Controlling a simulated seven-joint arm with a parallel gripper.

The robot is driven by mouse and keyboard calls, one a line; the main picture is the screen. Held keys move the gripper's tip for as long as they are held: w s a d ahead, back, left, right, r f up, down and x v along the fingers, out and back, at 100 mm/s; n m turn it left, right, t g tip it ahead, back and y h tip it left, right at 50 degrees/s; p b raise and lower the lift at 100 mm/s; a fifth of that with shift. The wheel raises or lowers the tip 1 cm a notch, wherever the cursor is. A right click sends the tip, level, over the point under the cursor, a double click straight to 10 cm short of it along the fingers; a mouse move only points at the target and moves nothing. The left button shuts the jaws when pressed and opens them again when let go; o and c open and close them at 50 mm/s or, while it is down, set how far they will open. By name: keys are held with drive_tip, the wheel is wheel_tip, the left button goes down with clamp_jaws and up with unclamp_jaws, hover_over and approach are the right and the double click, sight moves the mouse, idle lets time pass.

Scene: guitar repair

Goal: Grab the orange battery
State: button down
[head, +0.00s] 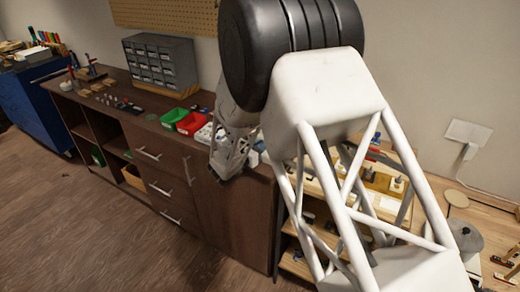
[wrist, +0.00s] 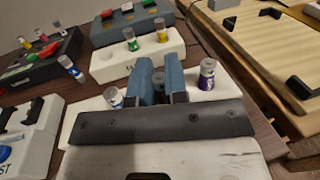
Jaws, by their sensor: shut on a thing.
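In the wrist view, my gripper (wrist: 160,72) has its two blue-grey fingers closed on a small battery (wrist: 158,79). Only a grey end of it shows between the fingers. Its colour band is hidden, so I cannot tell if it is the orange one. The held battery is level with a white holder block, between a blue-banded battery (wrist: 115,97) on the left and a purple-banded battery (wrist: 207,75) on the right. In the head view, my gripper (head: 221,172) is low over the brown cabinet's right end, and no orange battery can be made out.
Green-banded (wrist: 130,38) and yellow-banded (wrist: 161,30) batteries stand in another white block behind. A further blue-banded battery (wrist: 68,65) leans at left. A wooden board (wrist: 262,45) lies at right. Red (head: 191,123) and green (head: 173,117) bins stand on the brown cabinet (head: 240,225).

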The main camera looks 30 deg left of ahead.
drive_tip(key=shift+r, duration=0.1)
drive_tip(key=shift+r, duration=0.7)
wheel_tip(320, 180, up, 2)
drive_tip(key=s+d+r, duration=0.1)
drive_tip(key=s+d, duration=0.9)
drive_tip(key=s, duration=0.2)
drive_tip(key=shift+d+r, duration=0.2)
drive_tip(key=shift+d, duration=0.1)
